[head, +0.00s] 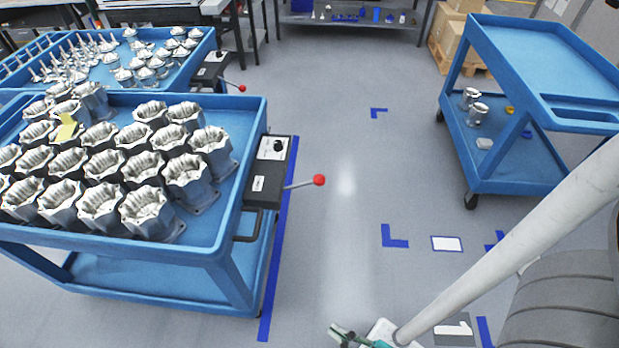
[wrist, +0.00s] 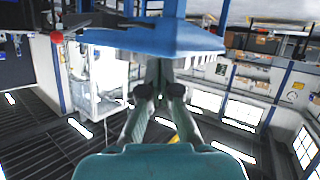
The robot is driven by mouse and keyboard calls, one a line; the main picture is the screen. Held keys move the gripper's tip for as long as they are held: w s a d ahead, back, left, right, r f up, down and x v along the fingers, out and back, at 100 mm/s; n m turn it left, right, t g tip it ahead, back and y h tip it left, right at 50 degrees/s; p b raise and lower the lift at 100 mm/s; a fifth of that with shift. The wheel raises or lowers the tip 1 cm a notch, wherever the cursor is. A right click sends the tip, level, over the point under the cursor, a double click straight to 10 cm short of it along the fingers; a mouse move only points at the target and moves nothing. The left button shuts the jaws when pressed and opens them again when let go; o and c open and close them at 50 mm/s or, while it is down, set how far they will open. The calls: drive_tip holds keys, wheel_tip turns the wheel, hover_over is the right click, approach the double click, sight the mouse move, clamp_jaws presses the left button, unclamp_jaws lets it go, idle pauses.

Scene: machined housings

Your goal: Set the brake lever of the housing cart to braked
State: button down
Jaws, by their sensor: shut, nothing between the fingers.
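The housing cart (head: 262,108) is blue and stands at the left in the head view, its top tray full of machined metal housings (head: 145,212). A black box with white labels sits on its right side. From it the brake lever (head: 300,184), a thin rod with a red knob (head: 319,180), sticks out to the right over the aisle. The label text is too small to read. My gripper (head: 341,331) is at the bottom edge, partly cut off, apart from the lever. In the wrist view, its fingers (wrist: 160,92) are together and empty; a red knob (wrist: 57,38) shows at upper left.
A second blue cart (head: 212,42) with metal parts stands behind, with its own red-knobbed lever (head: 242,88). Another blue cart (head: 556,62) stands at the right, holding a few parts on its lower shelf. The grey aisle floor between them is clear, with blue tape marks (head: 394,238).

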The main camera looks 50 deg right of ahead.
drive_tip(key=w+d+f+g+h, duration=0.1)
drive_tip(key=w+d+f+h, duration=0.15)
drive_tip(key=w, duration=0.35)
drive_tip(key=w+d+f+n+g+h, duration=0.1)
drive_tip(key=w+d+f, duration=0.25)
drive_tip(key=w, duration=0.25)
drive_tip(key=w+d+f+g+h, duration=0.1)
drive_tip(key=w+d+f+h, duration=0.15)
drive_tip(key=w, duration=0.35)
drive_tip(key=w+d+r+m+g+h, duration=0.3)
drive_tip(key=w+d+r+h, duration=0.1)
drive_tip(key=w+r, duration=0.2)
drive_tip(key=w+d+r+m+g+h, duration=0.3)
drive_tip(key=w+r+h, duration=0.1)
drive_tip(key=w+r, duration=0.3)
drive_tip(key=shift+w+d+r+h, duration=0.2)
drive_tip(key=shift+w+d+h, duration=0.2)
drive_tip(key=shift+w, duration=0.45)
hover_over(298, 185)
wheel_tip(298, 185, down, 2)
drive_tip(key=shift+f, duration=0.15)
drive_tip(key=s+f, duration=0.1)
drive_tip(key=s+d+f, duration=0.1)
drive_tip(key=s, duration=0.1)
drive_tip(key=shift+s+f, duration=0.1)
